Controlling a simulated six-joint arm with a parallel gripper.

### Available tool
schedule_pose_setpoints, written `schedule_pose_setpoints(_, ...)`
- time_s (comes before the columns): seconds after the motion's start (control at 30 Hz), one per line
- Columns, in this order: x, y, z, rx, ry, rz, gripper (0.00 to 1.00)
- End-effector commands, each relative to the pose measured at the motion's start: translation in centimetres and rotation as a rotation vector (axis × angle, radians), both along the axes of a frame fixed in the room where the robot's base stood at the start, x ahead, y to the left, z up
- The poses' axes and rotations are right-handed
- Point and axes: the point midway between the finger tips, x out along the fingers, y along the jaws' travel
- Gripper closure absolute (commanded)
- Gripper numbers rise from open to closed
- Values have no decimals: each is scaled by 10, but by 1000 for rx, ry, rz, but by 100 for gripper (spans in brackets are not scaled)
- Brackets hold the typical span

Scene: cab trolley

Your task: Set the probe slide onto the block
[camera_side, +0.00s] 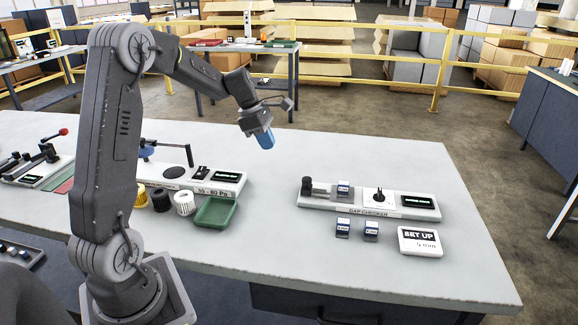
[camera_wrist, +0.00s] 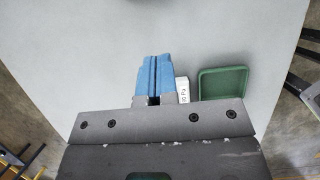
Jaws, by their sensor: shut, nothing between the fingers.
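My gripper (camera_side: 265,140) hangs above the middle of the table, pointing down, with its blue fingers together and nothing between them. The closed fingers also show in the wrist view (camera_wrist: 155,72). To its right, well apart from it, lies a pale board labelled "GAP CHECKER" (camera_side: 331,209). A dark piece, probably the probe slide (camera_side: 309,188), is at the board's left end. Just right of it a small dark block with a blue-and-white label (camera_side: 343,188) sits on the board. Whether the two touch is too small to tell.
Two similar labelled blocks (camera_side: 343,228) (camera_side: 371,231) and a "SET UP" card (camera_side: 419,241) lie before the board. A round dial (camera_side: 379,196) and dark display (camera_side: 418,202) are on it. A green tray (camera_side: 214,212) and another instrument board (camera_side: 190,177) are left. The table's back right is clear.

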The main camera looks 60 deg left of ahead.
Motion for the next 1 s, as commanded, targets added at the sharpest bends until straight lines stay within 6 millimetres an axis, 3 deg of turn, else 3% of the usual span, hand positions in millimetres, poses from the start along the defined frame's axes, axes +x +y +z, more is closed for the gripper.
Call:
schedule_pose_setpoints(0.17, 5, -7, -19, -5, 5, -3, 100)
schedule_pose_setpoints(0.57, 25, -28, -94, -2, 5, -3, 100)
schedule_pose_setpoints(0.8, 49, -49, -92, 0, 0, -4, 100)
schedule_pose_setpoints(1.0, 54, -55, -92, 0, 0, -2, 100)
